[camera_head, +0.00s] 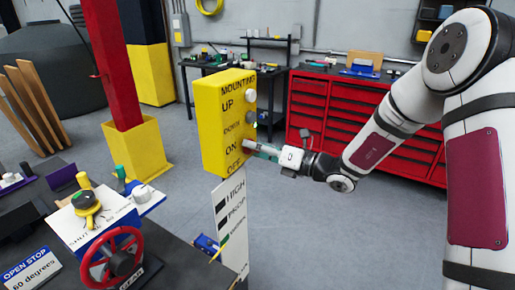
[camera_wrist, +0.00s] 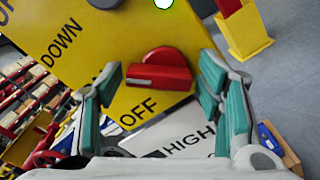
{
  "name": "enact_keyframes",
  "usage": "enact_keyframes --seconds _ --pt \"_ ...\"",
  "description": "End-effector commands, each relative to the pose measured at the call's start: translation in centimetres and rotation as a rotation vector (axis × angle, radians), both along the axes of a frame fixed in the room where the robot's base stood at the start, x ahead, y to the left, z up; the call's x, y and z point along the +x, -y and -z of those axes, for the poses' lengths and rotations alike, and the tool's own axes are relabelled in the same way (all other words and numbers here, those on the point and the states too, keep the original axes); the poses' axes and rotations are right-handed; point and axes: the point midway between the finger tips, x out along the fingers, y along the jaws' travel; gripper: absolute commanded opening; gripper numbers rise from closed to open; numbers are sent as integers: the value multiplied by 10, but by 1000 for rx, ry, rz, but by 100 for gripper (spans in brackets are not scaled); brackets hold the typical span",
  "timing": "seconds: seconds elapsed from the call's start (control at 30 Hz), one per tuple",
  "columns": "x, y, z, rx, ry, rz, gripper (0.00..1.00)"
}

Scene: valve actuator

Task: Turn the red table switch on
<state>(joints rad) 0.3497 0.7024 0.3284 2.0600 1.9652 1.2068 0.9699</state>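The red switch (camera_wrist: 162,72) is a round knob with a raised bar on the yellow control box (camera_head: 212,125). In the wrist view its bar lies roughly crosswise, just above the printed word OFF. My gripper (camera_head: 262,150) is at the box's lower part, beside the ON and OFF labels. In the wrist view my gripper (camera_wrist: 163,80) is open, with one teal-padded finger on each side of the switch and visible gaps to it. In the head view the switch is mostly hidden by my fingers.
A white knob (camera_head: 250,96) and a grey one sit higher on the box. A workbench at left holds a red handwheel (camera_head: 112,257) and a yellow valve handle (camera_head: 88,207). A red tool cabinet (camera_head: 330,110) stands behind my arm. Open floor lies at lower right.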

Motion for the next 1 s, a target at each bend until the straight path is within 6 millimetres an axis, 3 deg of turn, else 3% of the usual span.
enact_keyframes --seconds 0.43,1.0 --pt "-4 8 0 -1 1 2 68" --pt "-59 91 0 0 0 4 68"
